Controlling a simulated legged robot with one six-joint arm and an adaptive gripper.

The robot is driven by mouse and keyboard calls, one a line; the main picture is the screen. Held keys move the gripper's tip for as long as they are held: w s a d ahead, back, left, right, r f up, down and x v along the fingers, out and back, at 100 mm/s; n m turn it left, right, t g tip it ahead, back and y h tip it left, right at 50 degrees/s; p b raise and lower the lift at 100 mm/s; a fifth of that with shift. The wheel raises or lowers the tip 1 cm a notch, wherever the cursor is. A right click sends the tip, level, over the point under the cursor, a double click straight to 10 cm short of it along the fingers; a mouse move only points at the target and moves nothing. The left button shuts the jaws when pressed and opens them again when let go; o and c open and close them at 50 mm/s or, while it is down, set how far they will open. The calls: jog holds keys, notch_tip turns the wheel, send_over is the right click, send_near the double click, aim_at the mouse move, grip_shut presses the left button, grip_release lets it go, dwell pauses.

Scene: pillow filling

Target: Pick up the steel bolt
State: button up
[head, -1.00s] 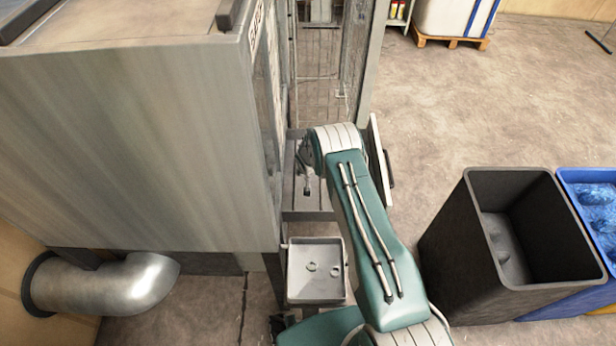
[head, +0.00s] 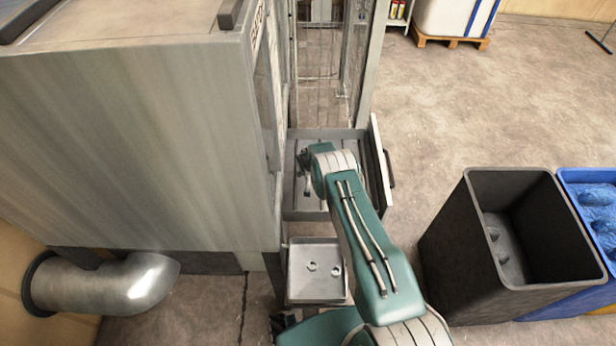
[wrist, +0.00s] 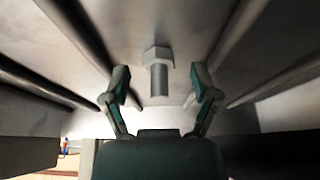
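The steel bolt (wrist: 158,72) shows in the wrist view, with its hex head at the top and its threaded shank pointing down toward my gripper. It lies on the pale metal floor of the open drawer (head: 300,208). My gripper (wrist: 160,88) is open, with one finger on each side of the bolt's line. The shank end sits roughly between the fingertips in the picture; I cannot tell how far above the bolt the fingers are. No finger visibly touches it. In the head view my arm reaches over the drawer, and I cannot make out the bolt there.
Dark ribs run along the drawer floor. A small grey tray (head: 318,290) with a couple of ring-like parts stands in front of the drawer. The big machine cabinet (head: 130,140) is at left. A black bin (head: 465,240) and a blue bin (head: 597,180) stand at right on open floor.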

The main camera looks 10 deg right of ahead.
grip_shut()
